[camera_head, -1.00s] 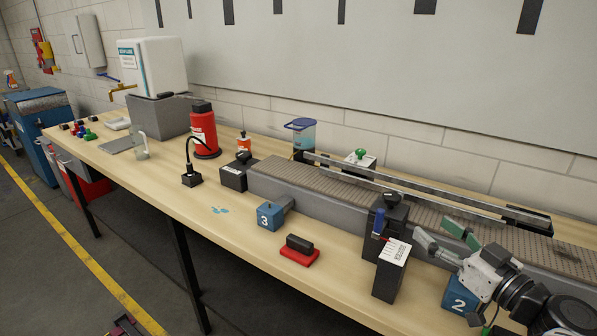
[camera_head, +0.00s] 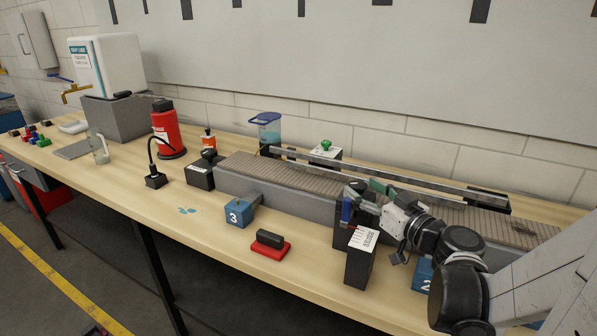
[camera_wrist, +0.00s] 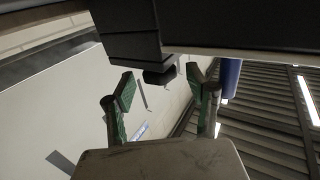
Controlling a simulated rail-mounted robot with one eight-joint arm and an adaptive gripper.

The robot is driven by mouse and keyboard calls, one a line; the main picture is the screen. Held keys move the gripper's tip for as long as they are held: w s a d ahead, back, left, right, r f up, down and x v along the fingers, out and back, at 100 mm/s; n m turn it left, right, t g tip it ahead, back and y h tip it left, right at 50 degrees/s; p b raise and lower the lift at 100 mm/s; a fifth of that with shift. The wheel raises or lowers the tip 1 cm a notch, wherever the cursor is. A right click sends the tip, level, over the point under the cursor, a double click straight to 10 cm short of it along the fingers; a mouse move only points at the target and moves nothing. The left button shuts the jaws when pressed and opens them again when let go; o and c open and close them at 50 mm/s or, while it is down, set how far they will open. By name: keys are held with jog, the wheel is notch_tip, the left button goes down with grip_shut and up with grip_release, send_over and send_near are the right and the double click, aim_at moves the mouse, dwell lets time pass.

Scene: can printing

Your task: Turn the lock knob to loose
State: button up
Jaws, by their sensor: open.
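A dark printing unit (camera_head: 369,220) stands beside the conveyor, with a black knob (camera_head: 357,185) on top, probably the lock knob. A blue handle (camera_head: 347,209) sits at its left side and also shows in the wrist view (camera_wrist: 231,78). My gripper (camera_head: 367,192) is open, with green-padded fingers close to the knob. In the wrist view, a dark knob-like part (camera_wrist: 160,77) lies between the spread fingertips (camera_wrist: 161,88), with a visible gap on each side. The fingers partly cover the knob in the head view, and its setting cannot be read.
A labelled black box (camera_head: 360,258) stands in front of the unit. The conveyor (camera_head: 285,182) with a metal guide rail (camera_head: 400,182) runs behind. A red-based stamp pad (camera_head: 270,246) and blue block 3 (camera_head: 240,211) lie to the left.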

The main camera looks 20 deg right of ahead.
jog(key=shift+w+a, duration=0.25)
jog(key=shift+w, duration=0.9)
jog(key=shift+c, duration=0.2)
jog(key=c, duration=1.2)
jog(key=shift+d+n+y, duration=0.1)
jog(key=shift+n+y, duration=0.2)
jog(key=shift+y, duration=0.1)
jog(key=n+g+y+b, duration=0.2)
jog(key=n+y, duration=0.1)
jog(key=y, duration=0.1)
jog(key=shift+f+y, duration=0.1)
jog(key=shift+y, duration=0.3)
jog(key=shift+n+g+y+b, duration=0.85)
jog(key=shift+n+g+y, duration=1.4)
jog(key=shift+y, duration=0.35)
